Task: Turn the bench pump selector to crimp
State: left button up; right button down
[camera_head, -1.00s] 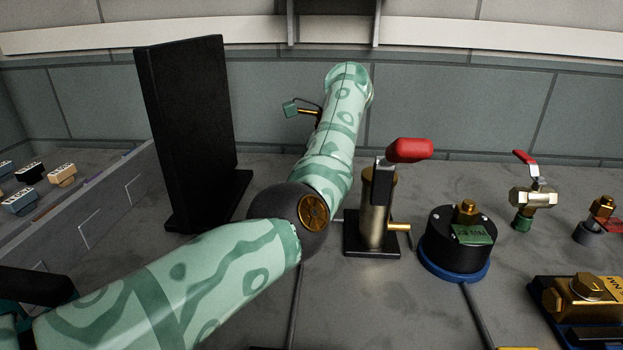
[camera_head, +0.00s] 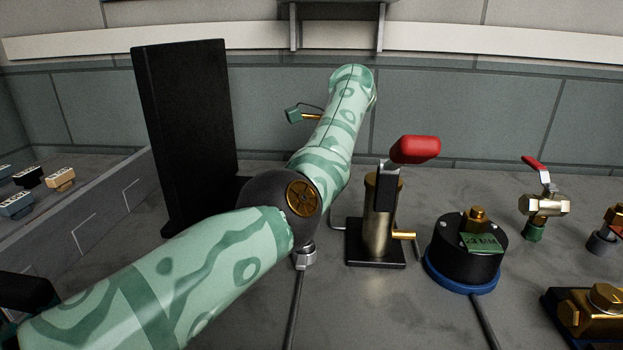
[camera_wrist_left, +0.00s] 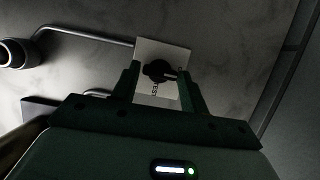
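In the left wrist view a white plate (camera_wrist_left: 171,53) carries a dark round knob (camera_wrist_left: 156,69) with a light pointer mark, and partly hidden lettering shows below it. My left gripper (camera_wrist_left: 160,82) is open, with one finger on each side of the knob. I cannot tell whether the fingers touch it. In the head view my left arm reaches away over the bench and hides this gripper, the plate and the knob. My right gripper is in neither view.
A brass cylinder with a red handle (camera_head: 414,149) stands right of my arm. Beyond it are a black round unit (camera_head: 465,255) and a red-levered valve (camera_head: 544,204). A tall black panel (camera_head: 186,135) stands left, near a grey bin wall (camera_head: 110,205).

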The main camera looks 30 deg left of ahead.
pick_arm(q)
jog(key=shift+o, duration=1.2)
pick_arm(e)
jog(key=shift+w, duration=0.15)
pick_arm(q)
jog(key=shift+r, duration=0.3)
notch_tip(320, 180, up, 3)
jog(key=shift+w+f, duration=0.1)
jog(key=shift+f, duration=0.05)
jog(key=s+d+r+p, duration=0.6)
jog(key=s+r+p, duration=0.3)
jog(key=p, duration=1)
jog(key=s, duration=0.3)
jog(key=shift+s+r, duration=0.3)
jog(key=shift+s, duration=0.1)
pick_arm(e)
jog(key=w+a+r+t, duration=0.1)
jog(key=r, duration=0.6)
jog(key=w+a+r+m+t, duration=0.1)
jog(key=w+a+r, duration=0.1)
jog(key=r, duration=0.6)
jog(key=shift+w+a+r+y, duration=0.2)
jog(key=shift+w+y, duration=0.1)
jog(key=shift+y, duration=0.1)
